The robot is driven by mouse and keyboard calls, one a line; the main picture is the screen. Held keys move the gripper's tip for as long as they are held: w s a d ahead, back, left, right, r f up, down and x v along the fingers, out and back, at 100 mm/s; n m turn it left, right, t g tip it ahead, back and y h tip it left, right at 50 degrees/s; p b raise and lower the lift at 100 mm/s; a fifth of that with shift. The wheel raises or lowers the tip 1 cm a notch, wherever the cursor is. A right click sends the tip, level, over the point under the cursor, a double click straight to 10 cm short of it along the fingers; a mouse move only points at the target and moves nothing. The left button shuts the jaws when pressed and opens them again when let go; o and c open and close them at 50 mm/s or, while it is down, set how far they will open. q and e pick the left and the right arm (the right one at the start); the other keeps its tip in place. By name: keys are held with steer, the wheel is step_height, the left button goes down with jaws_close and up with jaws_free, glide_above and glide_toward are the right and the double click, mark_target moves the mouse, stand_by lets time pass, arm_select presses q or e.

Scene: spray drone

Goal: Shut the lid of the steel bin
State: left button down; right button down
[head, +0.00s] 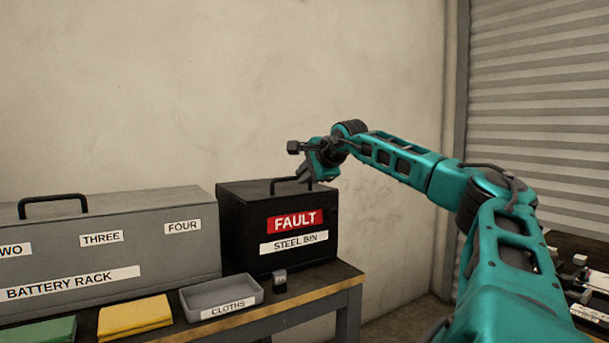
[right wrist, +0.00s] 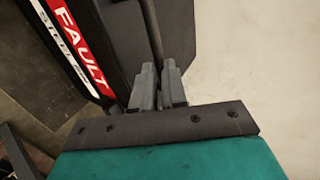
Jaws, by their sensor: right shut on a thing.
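The black steel bin (head: 242,238) stands on the bench against the wall, with a red FAULT label and a white STEEL BIN label on its front. Its lid (head: 240,186) lies level on top, and I see no gap under it. A dark bar handle (head: 284,180) rises from the lid. My right gripper (head: 306,180) is at the handle's right end, shut on it. In the right wrist view the two fingers (right wrist: 158,82) close around the handle bar (right wrist: 153,32). My left gripper is not in view.
A grey battery rack (head: 110,250) with its own handle stands left of the bin. The wall above is bare.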

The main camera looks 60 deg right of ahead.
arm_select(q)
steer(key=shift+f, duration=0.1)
arm_select(e)
steer(key=shift+a+f+g, duration=0.25)
steer(key=shift+f+g, duration=0.05)
steer(key=shift+f, duration=0.85)
steer(key=c, duration=1.2)
jaws_free()
steer(key=shift+s+r, duration=0.1)
steer(key=shift+s, duration=0.05)
arm_select(q)
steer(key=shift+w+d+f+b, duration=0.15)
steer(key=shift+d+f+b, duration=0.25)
steer(key=shift+b, duration=0.85)
arm_select(e)
steer(key=shift+o, duration=0.2)
steer(key=v, duration=1.3)
steer(key=shift+s+d+r, duration=0.15)
steer(key=shift+r, duration=0.3)
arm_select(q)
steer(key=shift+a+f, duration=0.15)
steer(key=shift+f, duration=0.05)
